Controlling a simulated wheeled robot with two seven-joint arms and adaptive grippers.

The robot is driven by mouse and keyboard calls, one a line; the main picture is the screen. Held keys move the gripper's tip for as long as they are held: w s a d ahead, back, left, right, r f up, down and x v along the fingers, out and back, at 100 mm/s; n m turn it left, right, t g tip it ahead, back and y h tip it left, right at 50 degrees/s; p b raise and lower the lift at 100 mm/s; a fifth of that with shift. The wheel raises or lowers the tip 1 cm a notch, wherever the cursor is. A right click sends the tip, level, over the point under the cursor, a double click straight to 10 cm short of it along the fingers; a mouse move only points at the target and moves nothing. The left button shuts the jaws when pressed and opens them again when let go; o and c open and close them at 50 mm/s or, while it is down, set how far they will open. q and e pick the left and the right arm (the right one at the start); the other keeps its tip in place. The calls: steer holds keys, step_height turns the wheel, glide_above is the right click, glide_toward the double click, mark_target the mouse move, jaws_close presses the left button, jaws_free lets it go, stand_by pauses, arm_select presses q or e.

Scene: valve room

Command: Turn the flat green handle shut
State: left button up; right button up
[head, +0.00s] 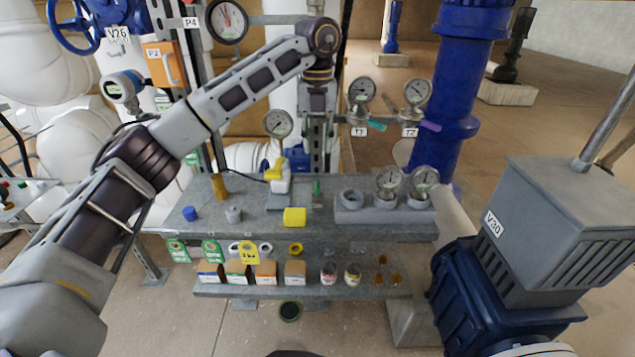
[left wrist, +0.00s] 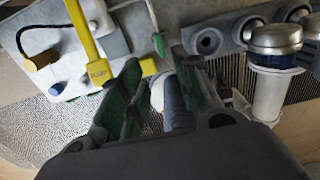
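A small, narrow green piece (head: 317,187) stands on the grey bench, right of the valve with the yellow lever. It also shows in the left wrist view (left wrist: 158,45), beyond the fingertips. A flat green-teal handle (head: 376,125) sits by the T1 gauge at the back. I cannot tell which is the handle named. My left gripper (head: 318,140) hangs over the back of the bench, pointing down. In the left wrist view its two green-padded fingers (left wrist: 157,85) stand apart, with a pale and dark cylindrical part showing between them; no grip is visible. My right gripper is out of view.
The yellow-lever valve (head: 280,175) stands just left of the green piece. A gauge block (head: 385,215) is on the bench's right. A yellow block (head: 294,217) lies in front. A purple handle (head: 430,126) is by T2. The V30 unit (head: 565,220) stands right.

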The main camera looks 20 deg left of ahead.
mark_target(317, 185)
arm_select(q)
step_height(317, 185, down, 10)
steer(key=shift+f+b, duration=0.2)
steer(key=shift+b, duration=0.5)
steer(key=shift+f, duration=1.15)
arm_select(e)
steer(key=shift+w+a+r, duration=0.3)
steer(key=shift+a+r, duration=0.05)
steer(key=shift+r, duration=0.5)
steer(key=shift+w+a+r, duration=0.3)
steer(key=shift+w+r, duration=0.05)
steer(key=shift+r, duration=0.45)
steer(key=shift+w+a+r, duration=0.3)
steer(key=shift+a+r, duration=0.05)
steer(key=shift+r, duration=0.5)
arm_select(q)
steer(key=shift+c, duration=0.2)
jaws_close()
